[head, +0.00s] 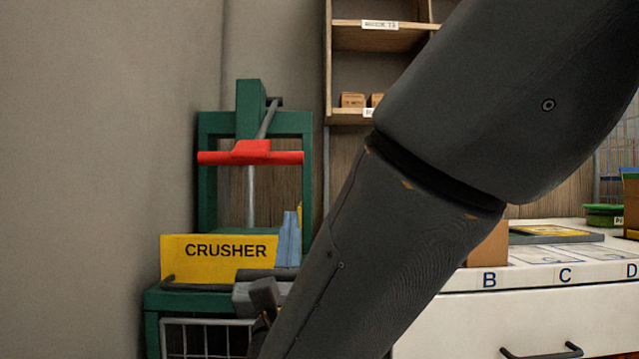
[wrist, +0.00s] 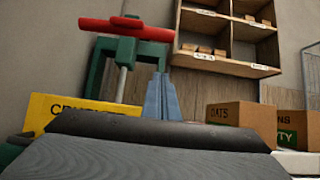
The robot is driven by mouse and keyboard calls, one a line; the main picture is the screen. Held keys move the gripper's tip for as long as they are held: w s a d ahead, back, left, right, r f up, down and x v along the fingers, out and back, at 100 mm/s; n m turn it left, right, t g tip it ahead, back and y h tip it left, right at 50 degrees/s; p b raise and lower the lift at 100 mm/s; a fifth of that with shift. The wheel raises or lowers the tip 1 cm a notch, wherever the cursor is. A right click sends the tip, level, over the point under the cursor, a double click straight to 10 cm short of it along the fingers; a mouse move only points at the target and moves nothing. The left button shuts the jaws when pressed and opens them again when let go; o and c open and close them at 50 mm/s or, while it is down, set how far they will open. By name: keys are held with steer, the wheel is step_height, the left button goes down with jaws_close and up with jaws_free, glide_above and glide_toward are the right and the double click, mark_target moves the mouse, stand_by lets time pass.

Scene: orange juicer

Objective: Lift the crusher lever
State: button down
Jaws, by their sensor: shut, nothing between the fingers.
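The crusher is a green frame (head: 249,97) with a vertical metal rod, against the wall at the left of the head view. Its lever has a red crossbar handle (head: 228,158) on a grey arm (head: 267,120), in front of the frame. In the wrist view the red handle (wrist: 150,32) is at the upper left. A yellow CRUSHER sign (head: 180,260) stands in front of the frame's lower part. My gripper (head: 263,292) is shut and empty, low by the sign and well below the red handle. My arm partly hides it.
A blue upright piece (head: 288,240) stands right of the sign. Wooden shelves (head: 375,37) hang behind my arm. A white counter (head: 545,255) with lettered spots is at the right. Cardboard boxes (wrist: 240,115) show in the wrist view. A wire basket (head: 208,338) sits below the crusher.

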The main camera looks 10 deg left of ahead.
steer(key=shift+w, duration=0.4)
steer(key=shift+w+r, duration=0.1)
steer(key=x, duration=1)
steer(key=shift+s+d+r, duration=0.15)
steer(key=shift+s+r, duration=0.4)
steer(key=shift+s, duration=0.35)
steer(key=shift+s+d+r, duration=0.2)
steer(key=shift+s+r, duration=0.35)
steer(key=shift+s, duration=0.35)
